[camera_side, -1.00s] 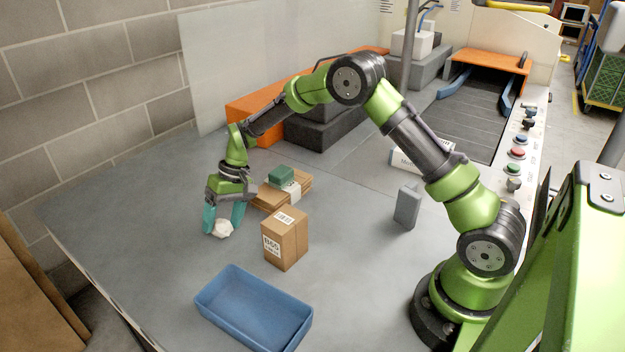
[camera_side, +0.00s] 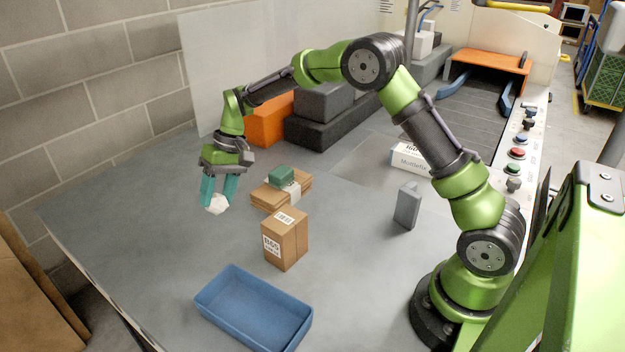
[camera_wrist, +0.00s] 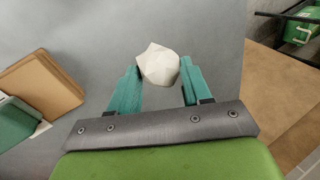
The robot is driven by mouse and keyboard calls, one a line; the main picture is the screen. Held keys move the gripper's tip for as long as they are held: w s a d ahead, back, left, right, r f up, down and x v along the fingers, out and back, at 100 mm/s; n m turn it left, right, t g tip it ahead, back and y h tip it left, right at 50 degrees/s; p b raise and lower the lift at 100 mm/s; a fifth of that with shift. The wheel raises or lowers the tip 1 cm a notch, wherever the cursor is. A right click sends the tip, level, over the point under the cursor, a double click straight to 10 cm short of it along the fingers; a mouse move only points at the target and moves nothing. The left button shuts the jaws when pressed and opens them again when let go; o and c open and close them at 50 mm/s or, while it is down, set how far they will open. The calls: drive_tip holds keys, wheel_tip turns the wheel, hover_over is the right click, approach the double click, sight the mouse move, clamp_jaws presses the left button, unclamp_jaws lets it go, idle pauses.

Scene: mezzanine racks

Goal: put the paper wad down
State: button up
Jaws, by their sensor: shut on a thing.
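The paper wad (camera_side: 216,204) is a small white crumpled lump. My gripper (camera_side: 217,197), with teal fingers, is shut on it and points down over the left part of the grey table. In the side view the wad appears to be held above the table top. In the wrist view the wad (camera_wrist: 158,65) sits between the tips of the two fingers of my gripper (camera_wrist: 160,75), with the grey table behind it.
A cardboard box (camera_side: 285,240) stands right of the wad, with a blue tray (camera_side: 210,305) in front. Flat cardboard pieces (camera_side: 268,199) with a green block (camera_side: 281,174) lie behind. A grey block (camera_side: 407,206) stands farther right. The table's left front is clear.

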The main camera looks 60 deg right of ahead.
drive_tip(key=shift+v, duration=1.25)
drive_tip(key=s+d+r+m+t, duration=0.1)
drive_tip(key=s+d+m, duration=0.1)
drive_tip(key=d, duration=0.7)
drive_tip(key=s+d+r+m, duration=0.1)
drive_tip(key=s+d, duration=0.1)
drive_tip(key=d, duration=0.6)
drive_tip(key=s+d+f+m, duration=0.1)
drive_tip(key=s+d, duration=0.8)
drive_tip(key=s+f+n, duration=0.2)
drive_tip(key=s+f, duration=0.1)
drive_tip(key=s, duration=0.4)
drive_tip(key=f, duration=0.5)
drive_tip(key=d+f, duration=0.1)
drive_tip(key=f, duration=0.1)
drive_tip(key=shift+f, duration=0.25)
